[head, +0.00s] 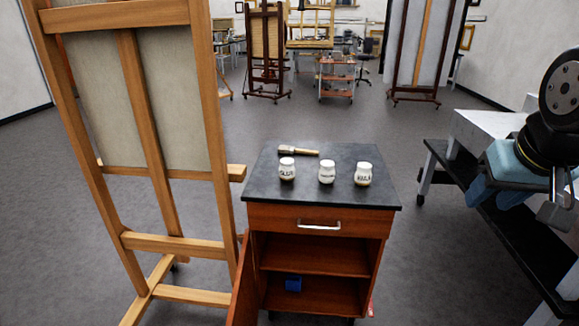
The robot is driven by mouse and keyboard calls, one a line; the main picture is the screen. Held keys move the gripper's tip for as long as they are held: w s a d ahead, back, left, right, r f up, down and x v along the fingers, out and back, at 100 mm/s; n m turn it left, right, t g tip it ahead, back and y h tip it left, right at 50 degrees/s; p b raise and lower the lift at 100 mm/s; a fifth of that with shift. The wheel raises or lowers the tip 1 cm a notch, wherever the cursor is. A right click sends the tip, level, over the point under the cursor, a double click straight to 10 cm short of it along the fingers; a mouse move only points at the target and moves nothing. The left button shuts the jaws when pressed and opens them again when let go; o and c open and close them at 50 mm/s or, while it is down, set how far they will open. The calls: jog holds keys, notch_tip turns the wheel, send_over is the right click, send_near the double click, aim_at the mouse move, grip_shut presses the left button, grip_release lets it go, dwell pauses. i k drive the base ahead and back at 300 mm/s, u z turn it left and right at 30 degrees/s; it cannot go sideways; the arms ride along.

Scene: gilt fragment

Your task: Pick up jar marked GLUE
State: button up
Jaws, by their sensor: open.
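The jar marked GLUE (287,169) is the left one of three small white jars on the dark top of a wooden cabinet (325,195). It stands upright, with dark lettering on its front that reads like GLUE. My gripper (492,201) is at the right, at the end of my black arm, with blue fingers apart and nothing seen between them. It is well to the right of the jars and touches none of them.
A middle jar (327,172) and a right jar (363,174) stand beside the GLUE jar; their labels are hard to read. A brush (298,151) lies behind. A large easel (138,130) stands close left. A grey table (470,135) is at right. Bare floor lies between table and cabinet.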

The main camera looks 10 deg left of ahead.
aim_at(287, 170)
jog(key=i, duration=1.15)
jog(key=z, duration=0.05)
